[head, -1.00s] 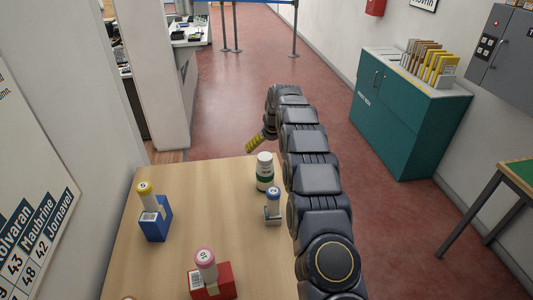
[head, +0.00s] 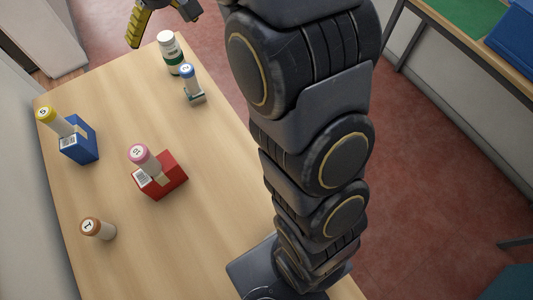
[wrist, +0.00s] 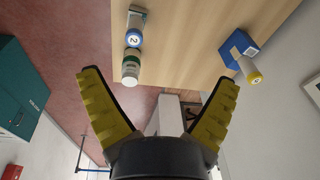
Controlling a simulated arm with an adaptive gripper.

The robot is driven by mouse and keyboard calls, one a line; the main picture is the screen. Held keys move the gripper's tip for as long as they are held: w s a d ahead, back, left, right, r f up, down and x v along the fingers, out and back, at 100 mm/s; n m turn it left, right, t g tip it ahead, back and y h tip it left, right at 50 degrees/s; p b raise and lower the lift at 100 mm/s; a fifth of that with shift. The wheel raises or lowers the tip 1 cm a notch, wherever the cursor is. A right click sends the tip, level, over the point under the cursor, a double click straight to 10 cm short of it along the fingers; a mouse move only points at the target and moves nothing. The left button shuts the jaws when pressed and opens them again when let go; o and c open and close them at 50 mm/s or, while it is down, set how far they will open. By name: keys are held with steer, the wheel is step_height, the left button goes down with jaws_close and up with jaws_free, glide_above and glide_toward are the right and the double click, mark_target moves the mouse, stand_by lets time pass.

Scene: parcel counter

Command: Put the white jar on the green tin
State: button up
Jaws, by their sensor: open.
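A white-topped cylinder with a green band (head: 170,52) stands upright at the far right of the table. It is the only thing matching the white jar or green tin; I cannot tell whether it is one piece or two stacked. In the head view one yellow finger shows at the top edge, beyond the table's far end.
The blue-capped tube (head: 188,78) on a grey-green base stands close in front of the cylinder. A yellow-capped tube is at a blue box (head: 79,140), a pink-capped one at a red box (head: 172,178). A brown-capped tube (head: 99,229) stands alone. The table's (head: 215,150) centre is bare.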

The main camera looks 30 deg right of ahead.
steer(key=s+d+m+g+h, duration=0.1)
steer(key=s+g, duration=0.2)
steer(key=s, duration=2.9)
steer(key=shift+d+m, duration=0.25)
steer(key=shift+m, duration=0.05)
